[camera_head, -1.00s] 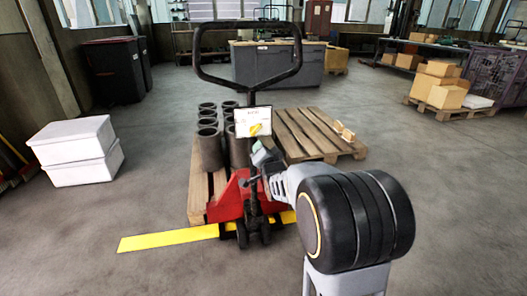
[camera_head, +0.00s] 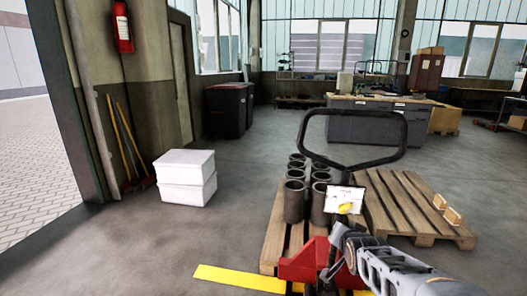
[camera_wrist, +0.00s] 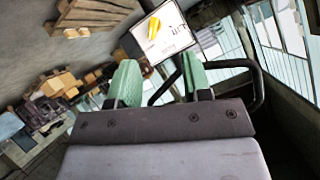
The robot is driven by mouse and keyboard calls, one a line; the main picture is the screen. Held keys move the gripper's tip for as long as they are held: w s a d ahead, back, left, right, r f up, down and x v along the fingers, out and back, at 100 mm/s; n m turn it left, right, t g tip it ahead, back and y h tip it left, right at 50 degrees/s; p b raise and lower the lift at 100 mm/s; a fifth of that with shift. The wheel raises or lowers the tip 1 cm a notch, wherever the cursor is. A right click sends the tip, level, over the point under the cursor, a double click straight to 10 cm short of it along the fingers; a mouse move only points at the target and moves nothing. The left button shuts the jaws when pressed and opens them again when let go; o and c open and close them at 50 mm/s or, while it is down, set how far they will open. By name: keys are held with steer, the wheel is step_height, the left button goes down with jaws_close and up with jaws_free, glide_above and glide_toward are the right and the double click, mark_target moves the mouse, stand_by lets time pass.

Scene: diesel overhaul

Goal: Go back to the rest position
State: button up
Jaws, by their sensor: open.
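My gripper (camera_wrist: 158,82) shows in the wrist view with its two green fingers apart and nothing between them. In the head view my arm reaches in from the lower right, and its end (camera_head: 340,238) is near the red pallet jack (camera_head: 305,262). The jack's black loop handle (camera_head: 405,135) stands upright. A white sign with a yellow mark (camera_head: 345,200) is at the jack; in the wrist view the sign (camera_wrist: 165,32) appears just beyond the fingertips. I cannot tell the exact gap between them.
Several dark cylinder liners (camera_head: 293,203) stand on a wooden pallet. Two white boxes (camera_head: 185,178) are stacked at left, near brooms (camera_head: 128,140) and a doorway. Grey floor is open between boxes and workbench (camera_head: 375,128).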

steer(key=s+a+r+n+g+p, duration=0.3)
steer(key=s+r+g+p, duration=0.1)
steer(key=s, duration=0.5)
steer(key=s+a+r+n+g+y+p, duration=0.1)
steer(key=s+a+r+n+g+p, duration=0.2)
steer(key=s+r+p, duration=0.4)
steer(key=s+n+g+p, duration=0.1)
steer(key=s, duration=0.1)
steer(key=shift+s+a+y, duration=0.25)
steer(key=shift+s+y, duration=0.05)
steer(key=shift+s, duration=0.1)
